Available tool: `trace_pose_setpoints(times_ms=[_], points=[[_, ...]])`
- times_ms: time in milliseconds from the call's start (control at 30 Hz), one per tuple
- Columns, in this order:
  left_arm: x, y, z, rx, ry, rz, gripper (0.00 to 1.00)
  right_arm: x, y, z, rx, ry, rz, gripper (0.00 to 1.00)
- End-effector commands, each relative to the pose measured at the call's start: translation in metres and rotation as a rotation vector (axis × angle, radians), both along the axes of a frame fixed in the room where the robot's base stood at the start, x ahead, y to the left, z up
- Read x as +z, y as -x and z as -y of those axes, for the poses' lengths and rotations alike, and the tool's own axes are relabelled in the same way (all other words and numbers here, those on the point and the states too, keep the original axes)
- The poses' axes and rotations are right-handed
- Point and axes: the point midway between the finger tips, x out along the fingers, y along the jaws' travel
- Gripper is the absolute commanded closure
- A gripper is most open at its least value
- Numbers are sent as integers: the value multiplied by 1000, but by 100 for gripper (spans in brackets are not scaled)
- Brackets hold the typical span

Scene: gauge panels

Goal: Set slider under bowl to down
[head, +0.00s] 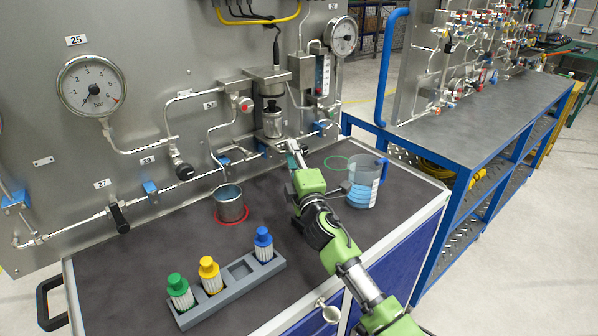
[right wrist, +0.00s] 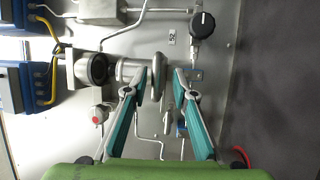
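A grey metal bowl (head: 272,122) hangs below a regulator on the gauge panel, and it shows sideways in the right wrist view (right wrist: 130,70). A round metal disc (right wrist: 158,78) is at the bowl's end in the right wrist view. I cannot clearly make out the slider under the bowl. My right gripper (head: 293,148) is just below and right of the bowl. In the right wrist view my right gripper (right wrist: 161,72) is open, its teal fingers apart on either side of the disc; contact cannot be told. My left gripper is not in view.
Below the panel, a grey bench top (head: 130,255) holds a rack (head: 235,288) of capped bottles, a metal cup (head: 230,205) and a blue-handled jug (head: 364,180) beside my right arm. Pipes, valves and a gauge (head: 91,86) crowd the panel.

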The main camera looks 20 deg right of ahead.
Motion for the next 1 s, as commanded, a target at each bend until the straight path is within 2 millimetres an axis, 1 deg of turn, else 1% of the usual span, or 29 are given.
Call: trace_pose_setpoints(times_ms=[33,300,400,500,700,1000], points=[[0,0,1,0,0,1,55,-2,9,0,2,1,-1,75],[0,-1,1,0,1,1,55,-12,63,-3,1,1,-4,75],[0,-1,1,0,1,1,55,-14,80,-4,1,1,-3,75],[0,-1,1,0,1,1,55,-16,91,-5,1,1,-4,75],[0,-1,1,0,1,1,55,-17,101,-5,1,1,-3,75],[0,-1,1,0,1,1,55,-17,100,-5,0,1,-2,75]])
